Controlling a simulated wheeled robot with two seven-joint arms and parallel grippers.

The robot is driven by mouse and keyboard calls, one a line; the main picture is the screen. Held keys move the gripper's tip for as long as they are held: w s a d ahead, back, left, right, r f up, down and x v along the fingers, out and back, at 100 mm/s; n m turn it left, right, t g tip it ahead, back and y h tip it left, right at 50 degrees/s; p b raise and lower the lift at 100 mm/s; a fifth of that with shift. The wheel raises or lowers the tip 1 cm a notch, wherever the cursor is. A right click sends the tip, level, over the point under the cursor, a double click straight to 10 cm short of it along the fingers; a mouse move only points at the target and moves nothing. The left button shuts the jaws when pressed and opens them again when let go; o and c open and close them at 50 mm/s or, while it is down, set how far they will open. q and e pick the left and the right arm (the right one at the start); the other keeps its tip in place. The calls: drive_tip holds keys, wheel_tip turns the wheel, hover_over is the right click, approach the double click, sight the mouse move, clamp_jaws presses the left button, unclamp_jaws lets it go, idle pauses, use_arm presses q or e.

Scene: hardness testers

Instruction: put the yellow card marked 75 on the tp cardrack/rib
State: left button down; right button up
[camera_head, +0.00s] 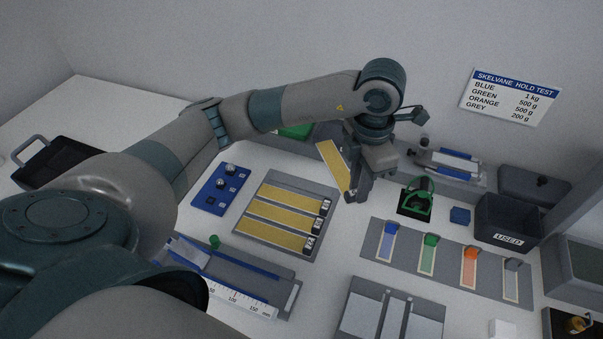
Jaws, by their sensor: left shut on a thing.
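My left gripper (355,192) is shut on a long yellow card (334,164), held tilted above the table behind the grey card rack (300,185). No number can be read on the held card. The rack lies flat at centre-left with three yellow cards (279,221) in it, black-and-white labels at their right ends. A bare grey strip shows along the rack's far side. The rib itself cannot be made out. My right gripper is not in view.
A blue board with small knobs (221,189) is left of the rack. A ruler fixture (235,291) is in front. Coloured strips on a grey board (377,250), a green stand (417,197) and a black USED bin (509,218) are at right. A black tray (62,163) is far left.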

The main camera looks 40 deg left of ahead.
sight(345, 171)
use_arm(q)
drive_tip(key=n, duration=0.3)
drive_tip(key=w+f+n, duration=0.1)
drive_tip(key=n, duration=0.1)
drive_tip(key=shift+d+n+b, duration=0.2)
drive_tip(key=shift+n+b, duration=0.1)
drive_tip(key=n, duration=0.4)
drive_tip(key=shift+w+d+f+n, duration=0.15)
drive_tip(key=shift+w+f+n, duration=0.05)
drive_tip(key=shift+w+n, duration=0.1)
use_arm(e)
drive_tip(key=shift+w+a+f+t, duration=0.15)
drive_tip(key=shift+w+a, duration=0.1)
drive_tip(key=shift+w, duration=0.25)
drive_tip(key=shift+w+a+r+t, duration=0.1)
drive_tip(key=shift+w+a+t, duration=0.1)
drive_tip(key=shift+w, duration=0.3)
